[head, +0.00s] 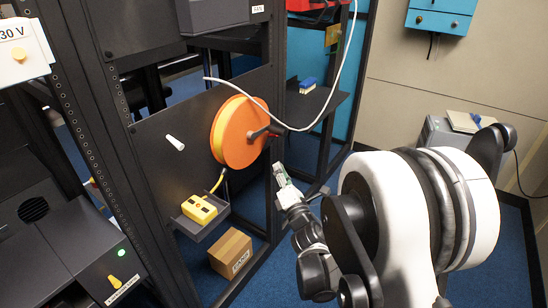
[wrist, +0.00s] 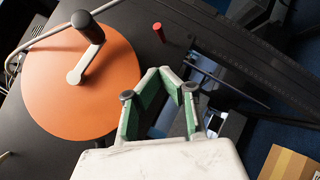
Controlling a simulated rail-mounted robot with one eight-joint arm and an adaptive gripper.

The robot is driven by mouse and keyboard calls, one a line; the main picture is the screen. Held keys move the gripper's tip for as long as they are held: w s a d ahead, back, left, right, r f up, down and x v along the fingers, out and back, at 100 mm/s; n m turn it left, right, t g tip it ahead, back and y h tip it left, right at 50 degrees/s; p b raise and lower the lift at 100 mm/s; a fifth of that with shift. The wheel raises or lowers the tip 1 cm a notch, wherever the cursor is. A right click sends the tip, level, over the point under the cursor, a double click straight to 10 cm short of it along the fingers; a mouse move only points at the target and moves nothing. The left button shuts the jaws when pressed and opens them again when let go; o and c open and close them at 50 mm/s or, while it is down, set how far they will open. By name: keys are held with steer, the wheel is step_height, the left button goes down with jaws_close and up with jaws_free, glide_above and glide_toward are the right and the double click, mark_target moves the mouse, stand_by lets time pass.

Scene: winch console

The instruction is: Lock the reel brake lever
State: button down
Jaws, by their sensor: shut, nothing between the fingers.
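The orange reel (head: 232,138) stands on the dark panel, with a crank ending in a black knob; it also shows in the wrist view (wrist: 60,100). A small red peg-like handle (wrist: 158,32) sticks out of the panel to the right of the reel. A pale handle (head: 175,142) sticks out to the left of the reel. I cannot tell from the frames which of these is the brake lever. My gripper (head: 280,172) is below and right of the reel, apart from it. In the wrist view my gripper (wrist: 166,74) is shut and empty.
A yellow box (head: 200,208) with a cable sits on a small shelf under the reel. A cardboard box (head: 231,252) stands on the floor. A white cable (head: 318,118) loops over the reel's right side. A blue-and-white object (head: 307,86) lies on a dark side shelf.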

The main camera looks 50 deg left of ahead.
steer(key=shift+r+v, duration=0.15)
steer(key=shift+v, duration=0.65)
steer(key=shift+r+v, duration=0.1)
steer(key=shift+v, duration=0.75)
